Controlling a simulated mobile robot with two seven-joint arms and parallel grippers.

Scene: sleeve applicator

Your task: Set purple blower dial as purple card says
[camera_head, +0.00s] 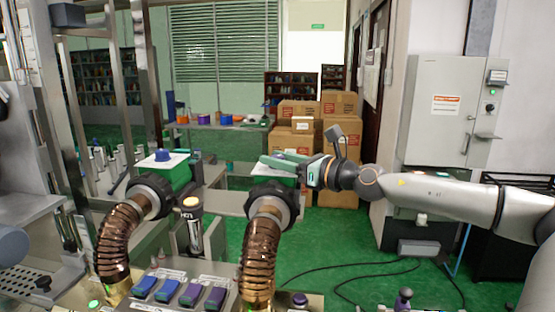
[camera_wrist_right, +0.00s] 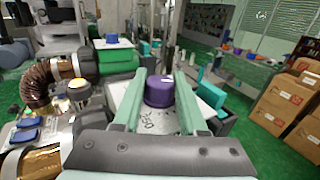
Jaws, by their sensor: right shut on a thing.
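The purple blower dial (camera_wrist_right: 160,91) is a round purple knob on a white plate with dark markings, only partly readable, on top of the right-hand blower. My right gripper (camera_head: 287,162) reaches in from the right over this blower. In the right wrist view its two pale green fingers stand on either side of the dial, shut on it. In the head view the gripper mostly hides the dial. I cannot make out a purple card with readable text. My left gripper is not in view.
A second green blower with a blue dial (camera_head: 162,155) stands to the left. Ribbed brown hoses (camera_head: 257,255) rise from the front, beside a panel with blue and purple switches (camera_head: 190,294). Cardboard boxes (camera_head: 338,103) are stacked behind. Green floor is open at right, with cables.

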